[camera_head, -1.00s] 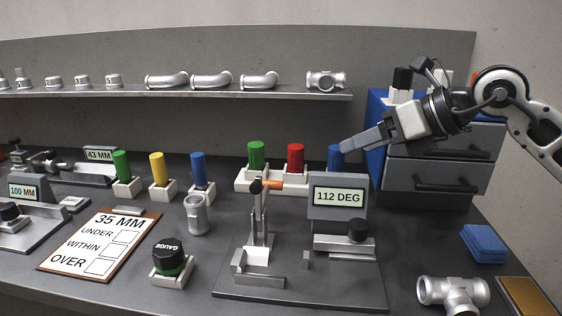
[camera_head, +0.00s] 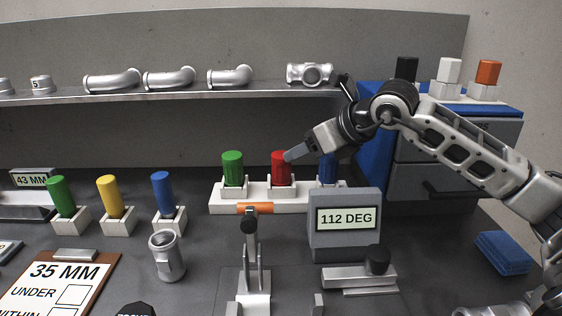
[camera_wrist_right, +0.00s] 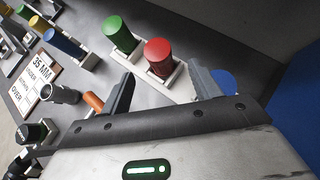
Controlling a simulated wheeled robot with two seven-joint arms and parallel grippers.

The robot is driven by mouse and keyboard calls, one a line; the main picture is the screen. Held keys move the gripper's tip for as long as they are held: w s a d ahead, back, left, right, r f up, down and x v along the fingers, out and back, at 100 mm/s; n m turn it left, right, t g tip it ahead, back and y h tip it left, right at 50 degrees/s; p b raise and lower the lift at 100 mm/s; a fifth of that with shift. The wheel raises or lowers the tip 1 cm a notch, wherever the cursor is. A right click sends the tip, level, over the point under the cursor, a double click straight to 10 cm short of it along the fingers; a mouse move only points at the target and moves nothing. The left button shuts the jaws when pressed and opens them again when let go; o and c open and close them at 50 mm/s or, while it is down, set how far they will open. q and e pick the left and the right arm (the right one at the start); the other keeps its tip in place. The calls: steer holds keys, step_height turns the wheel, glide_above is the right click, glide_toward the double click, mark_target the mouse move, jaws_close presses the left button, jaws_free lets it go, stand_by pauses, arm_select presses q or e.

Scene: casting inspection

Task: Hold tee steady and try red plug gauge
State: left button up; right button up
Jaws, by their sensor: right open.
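The red plug gauge (camera_head: 281,167) stands upright in the white three-place holder (camera_head: 255,204), between a green plug (camera_head: 233,168) and a blue plug (camera_head: 328,170). My right gripper (camera_head: 290,156) is beside the red plug's top, its fingers pointing left. In the right wrist view, the fingers of my open right gripper (camera_wrist_right: 161,70) are spread, and the red plug (camera_wrist_right: 158,55) shows between and beyond them, not gripped. My left gripper is not in view.
A fixture with an orange-handled clamp (camera_head: 254,208) and the 112 DEG display (camera_head: 346,219) stand in front of the holder. Several fittings line the shelf (camera_head: 180,95) above. A blue cabinet (camera_head: 372,135) is at right, blue pads (camera_head: 503,252) before it.

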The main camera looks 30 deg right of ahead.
mark_target(281, 156)
steer(key=x, duration=0.3)
steer(key=p+x, duration=0.1)
steer(key=x, duration=0.3)
steer(key=shift+w+a+r, duration=0.2)
steer(key=shift+w+r, duration=0.05)
steer(key=shift+w+a+f, duration=0.1)
steer(key=shift+w+f, duration=0.25)
steer(key=shift+w, duration=0.05)
steer(key=c, duration=1.1)
